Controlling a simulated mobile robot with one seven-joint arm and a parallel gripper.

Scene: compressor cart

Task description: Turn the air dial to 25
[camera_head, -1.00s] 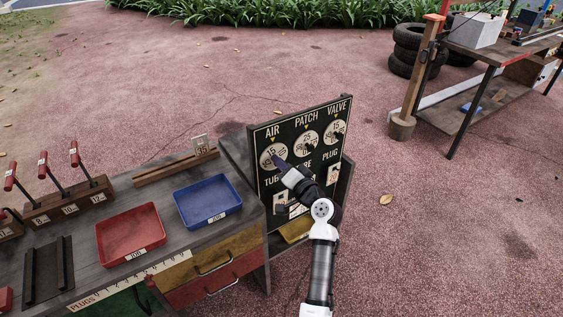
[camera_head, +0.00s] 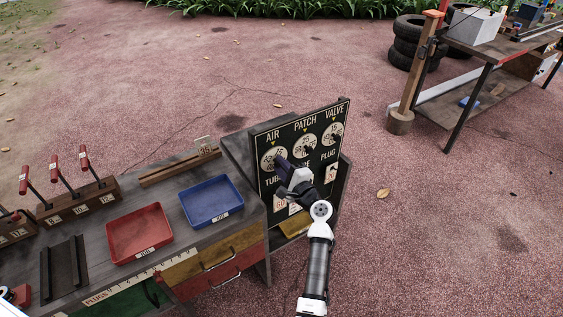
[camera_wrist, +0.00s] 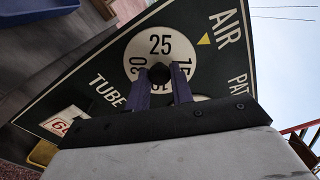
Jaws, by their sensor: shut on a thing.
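The round white air dial (camera_head: 267,156) is on the black panel under the word AIR; it fills the upper middle of the wrist view (camera_wrist: 160,47). Its 25 is at the top of that picture. The yellow pointer triangle (camera_wrist: 204,40) is to the right of the 25, toward AIR, between the 25 and a partly hidden number that looks like 15. My gripper (camera_wrist: 160,80) is shut on the dial's black centre knob (camera_wrist: 160,72), one purple finger on each side. The fingers hide the lower numbers. In the head view my gripper (camera_head: 281,163) covers the dial's right edge.
The patch dial (camera_head: 305,146) and valve dial (camera_head: 333,133) are on the same panel, right of the air dial. A blue tray (camera_head: 236,214) and red tray (camera_head: 160,244) are on the bench left of it. Open ground lies right of the panel.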

